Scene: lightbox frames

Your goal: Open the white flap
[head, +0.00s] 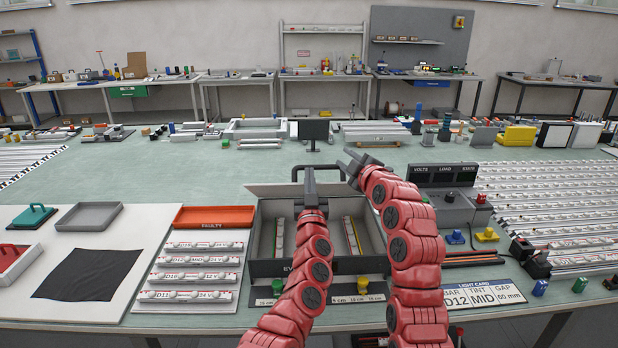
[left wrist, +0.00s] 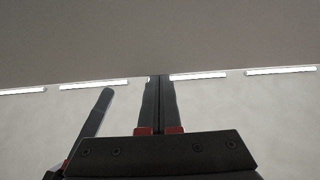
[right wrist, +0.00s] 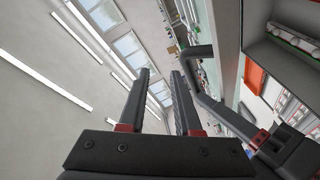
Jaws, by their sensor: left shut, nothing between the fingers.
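A dark grey open box (head: 272,267) stands at the middle of the bench. A pale panel (head: 265,190), which looks like the white flap, shows as a thin strip along the box's back edge; my arms hide part of it. My left gripper (head: 308,174) is over the back of the box, in front of the panel, and its fingers are together and empty in the left wrist view (left wrist: 158,82). My right gripper (head: 350,164) is just right of it, with its fingers apart and nothing between them in the right wrist view (right wrist: 160,75). I cannot tell whether either touches the panel.
An orange tray (head: 214,216) and a rack of light bars (head: 195,268) stand left of the box. A dark unit marked VOLTS (head: 442,175) stands close to my right arm. A small dark screen (head: 314,131) is behind.

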